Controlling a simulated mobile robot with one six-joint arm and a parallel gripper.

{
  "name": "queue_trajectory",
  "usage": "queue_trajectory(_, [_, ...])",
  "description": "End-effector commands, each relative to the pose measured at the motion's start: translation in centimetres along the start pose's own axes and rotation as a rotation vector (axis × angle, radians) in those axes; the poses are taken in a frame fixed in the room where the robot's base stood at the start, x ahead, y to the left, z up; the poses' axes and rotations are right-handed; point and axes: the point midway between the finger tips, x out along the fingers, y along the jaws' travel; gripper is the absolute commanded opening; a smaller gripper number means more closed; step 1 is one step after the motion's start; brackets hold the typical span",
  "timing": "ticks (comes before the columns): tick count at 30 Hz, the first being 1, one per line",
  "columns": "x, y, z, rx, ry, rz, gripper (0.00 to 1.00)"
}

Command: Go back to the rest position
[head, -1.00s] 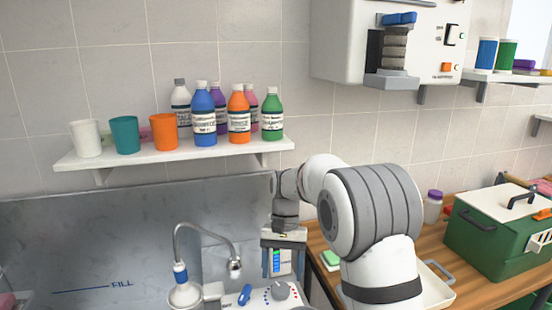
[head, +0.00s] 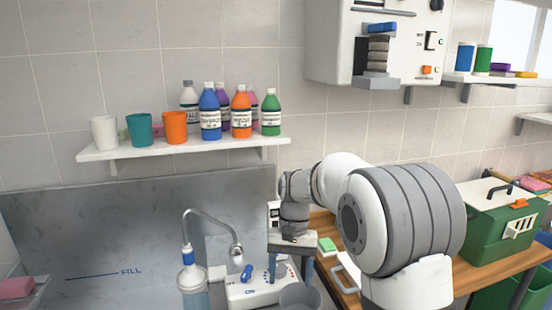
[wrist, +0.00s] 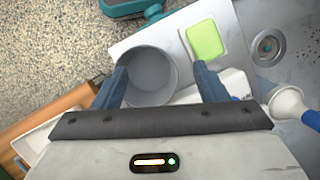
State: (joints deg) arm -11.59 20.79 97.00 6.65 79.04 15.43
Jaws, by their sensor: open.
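My gripper (head: 291,274) points down at the lower middle of the head view, in front of the sink's back panel. Its two blue fingers stand apart and nothing shows held between them. A grey round cup (head: 300,297) is just below the fingers in the head view. In the wrist view, my gripper (wrist: 161,72) is open, with the cup (wrist: 150,68) showing between and beyond its fingers. I cannot tell the exact gap between the fingers and the cup.
A tap (head: 211,230) and white control box (head: 255,288) are left of my gripper. A shelf (head: 180,149) with cups and bottles is above. A white wall dispenser (head: 345,45) hangs upper right. A green box (head: 490,240) stands on the wooden counter. A green sponge (wrist: 204,40) lies near the cup.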

Motion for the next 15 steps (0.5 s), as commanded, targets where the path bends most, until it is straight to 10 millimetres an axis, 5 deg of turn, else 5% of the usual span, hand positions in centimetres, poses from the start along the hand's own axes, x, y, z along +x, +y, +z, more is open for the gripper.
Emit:
queue_trajectory(8, [-1.6, 3.1, 3.8, -0.017, 0.108, -0.015, 0.66])
queue_trajectory(15, [-2.0, 7.6, 9.8, -0.046, 0.275, -0.022, 0.66])
